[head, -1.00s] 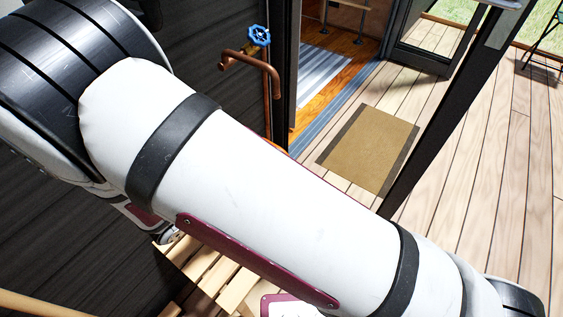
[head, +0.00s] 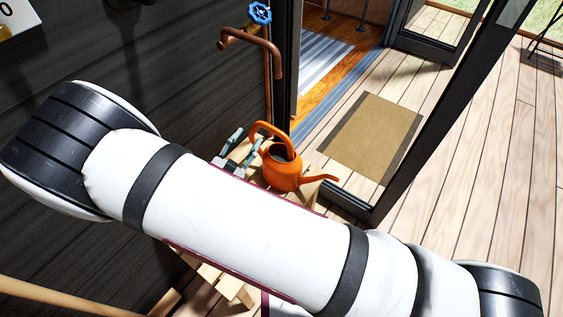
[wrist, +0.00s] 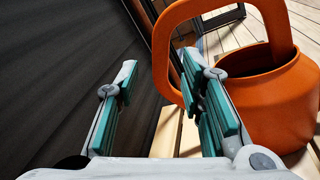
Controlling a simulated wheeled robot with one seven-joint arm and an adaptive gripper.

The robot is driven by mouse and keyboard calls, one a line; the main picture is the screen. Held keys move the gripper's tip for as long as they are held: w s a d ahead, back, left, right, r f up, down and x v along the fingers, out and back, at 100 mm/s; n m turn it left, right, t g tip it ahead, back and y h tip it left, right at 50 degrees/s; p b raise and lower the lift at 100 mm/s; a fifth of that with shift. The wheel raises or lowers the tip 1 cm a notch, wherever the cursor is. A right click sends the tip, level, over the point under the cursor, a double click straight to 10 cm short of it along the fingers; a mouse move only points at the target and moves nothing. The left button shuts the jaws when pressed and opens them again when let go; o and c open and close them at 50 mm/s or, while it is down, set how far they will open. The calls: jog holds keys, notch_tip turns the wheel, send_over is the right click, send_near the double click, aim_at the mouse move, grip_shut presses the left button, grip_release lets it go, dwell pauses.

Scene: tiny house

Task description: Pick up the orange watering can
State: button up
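The orange watering can (head: 283,176) stands upright on a wooden slatted stool (head: 316,203), with its spout to the right and its arched handle to the upper left. In the head view my gripper (head: 245,141) is just left of the can, by the handle; my arm hides its lower part. In the wrist view the can (wrist: 265,105) fills the right side. My gripper (wrist: 159,66) is open, its two teal-padded fingers apart. The near side of the handle shows ahead of the gap, partly behind the right finger. I cannot tell whether they touch.
A dark wall (head: 110,75) runs close along the left, with a copper pipe and blue-handled tap (head: 259,13) above the can. A dark door frame (head: 440,105) stands to the right. A brown mat (head: 371,138) lies on the open plank floor.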

aim_at(253, 131)
jog(key=shift+b+x, duration=1.1)
jog(key=shift+x, duration=1.65)
jog(key=shift+f, duration=0.1)
grip_shut()
